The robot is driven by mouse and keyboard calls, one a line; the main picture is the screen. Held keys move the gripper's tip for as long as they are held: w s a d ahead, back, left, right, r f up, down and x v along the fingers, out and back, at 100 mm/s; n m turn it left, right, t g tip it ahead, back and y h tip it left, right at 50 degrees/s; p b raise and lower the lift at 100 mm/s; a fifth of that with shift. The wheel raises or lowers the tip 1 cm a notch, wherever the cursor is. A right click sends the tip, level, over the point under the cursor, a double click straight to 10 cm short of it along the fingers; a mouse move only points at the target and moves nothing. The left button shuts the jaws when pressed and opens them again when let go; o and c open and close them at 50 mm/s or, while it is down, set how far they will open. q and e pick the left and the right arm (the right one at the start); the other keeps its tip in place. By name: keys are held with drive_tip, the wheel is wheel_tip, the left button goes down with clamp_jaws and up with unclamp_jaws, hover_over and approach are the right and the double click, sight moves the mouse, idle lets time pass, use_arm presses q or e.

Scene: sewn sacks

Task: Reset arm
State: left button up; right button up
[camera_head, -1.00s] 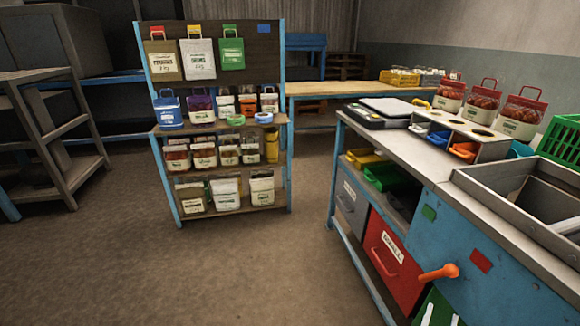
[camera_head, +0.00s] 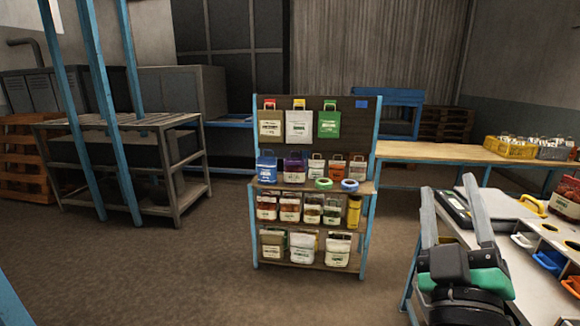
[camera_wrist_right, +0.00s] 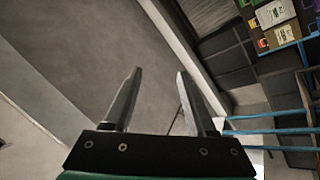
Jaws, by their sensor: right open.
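My right gripper (camera_head: 457,215) is at the lower right of the head view, raised in front of the workbench's near-left end. Its two fingers stand apart and nothing is between them. In the right wrist view the same gripper (camera_wrist_right: 158,95) shows open and empty, with bare grey wall behind its fingers. My left gripper does not show in either view.
A shelf rack (camera_head: 315,180) with sewn sacks and pouches stands in the middle. The workbench (camera_head: 535,285) is at the right, with a scale (camera_head: 455,209) on it. A wooden table (camera_head: 440,152) stands behind. Open floor (camera_head: 170,265) lies at the left and front.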

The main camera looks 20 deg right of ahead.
drive_tip(key=s+a+r+t+y, duration=0.4)
drive_tip(key=a+r+y, duration=0.1)
drive_tip(key=a+y, duration=0.25)
drive_tip(key=s+a+r+t+y, duration=0.4)
drive_tip(key=a+r+y, duration=0.15)
drive_tip(key=y, duration=0.35)
use_arm(q)
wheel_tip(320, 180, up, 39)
drive_tip(key=p, duration=3.8)
use_arm(e)
wheel_tip(320, 180, up, 38)
drive_tip(key=shift+w+f+m, duration=0.25)
drive_tip(key=shift+w+m, duration=0.05)
drive_tip(key=shift+w, duration=0.15)
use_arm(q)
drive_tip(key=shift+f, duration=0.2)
use_arm(e)
drive_tip(key=shift+d+h, duration=0.1)
drive_tip(key=shift+h, duration=0.15)
